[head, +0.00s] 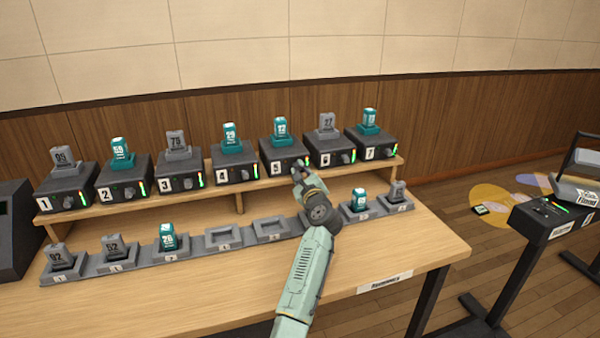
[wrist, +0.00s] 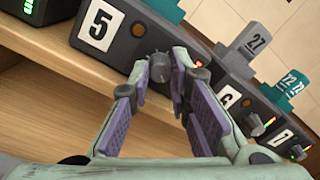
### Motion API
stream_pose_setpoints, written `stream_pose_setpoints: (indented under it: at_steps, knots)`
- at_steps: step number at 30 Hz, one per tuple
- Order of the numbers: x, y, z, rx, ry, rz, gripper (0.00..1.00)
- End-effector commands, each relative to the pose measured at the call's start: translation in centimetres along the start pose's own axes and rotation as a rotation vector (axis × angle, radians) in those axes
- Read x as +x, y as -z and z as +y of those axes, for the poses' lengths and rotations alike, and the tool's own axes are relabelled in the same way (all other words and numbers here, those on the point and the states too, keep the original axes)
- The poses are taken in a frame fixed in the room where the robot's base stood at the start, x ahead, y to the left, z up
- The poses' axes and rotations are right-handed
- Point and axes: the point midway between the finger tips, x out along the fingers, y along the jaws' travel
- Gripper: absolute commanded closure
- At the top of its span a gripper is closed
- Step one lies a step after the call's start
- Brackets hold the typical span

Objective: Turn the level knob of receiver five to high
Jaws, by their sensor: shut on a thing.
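Receiver five (head: 278,160) is a dark box marked 5 on the wooden shelf, with a teal pack (head: 280,130) standing in its top. It also shows in the wrist view, where its white number label (wrist: 100,24) is at upper left. Its level knob (wrist: 160,68) is dark and round on the front face. My gripper (wrist: 158,74) is shut on this knob, with a finger on each side of it. A small red light shows just right of the knob. In the head view my gripper (head: 299,176) hides the knob and part of the front.
Receiver six (head: 325,158) stands close on the right and receiver four (head: 233,173) on the left. Below, a row of grey charging slots (head: 224,238) holds several packs. A fader desk (head: 540,222) stands at the far right. The table front (head: 220,290) is bare.

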Motion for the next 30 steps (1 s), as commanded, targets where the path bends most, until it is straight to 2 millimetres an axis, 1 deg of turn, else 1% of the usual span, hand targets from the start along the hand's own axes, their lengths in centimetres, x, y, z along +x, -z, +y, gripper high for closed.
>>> stream_pose_setpoints:
  at_steps: [9, 22, 23, 30]
  knots:
    - [0.00, -0.03, 0.00, 0.077, 0.000, 0.004, 1.00]
    - [0.00, -0.03, -0.02, 0.084, 0.000, 0.004, 1.00]
    - [0.00, -0.03, -0.02, 0.083, 0.000, 0.004, 0.80]
    - [0.00, -0.03, -0.03, 0.083, 0.000, 0.004, 0.64]
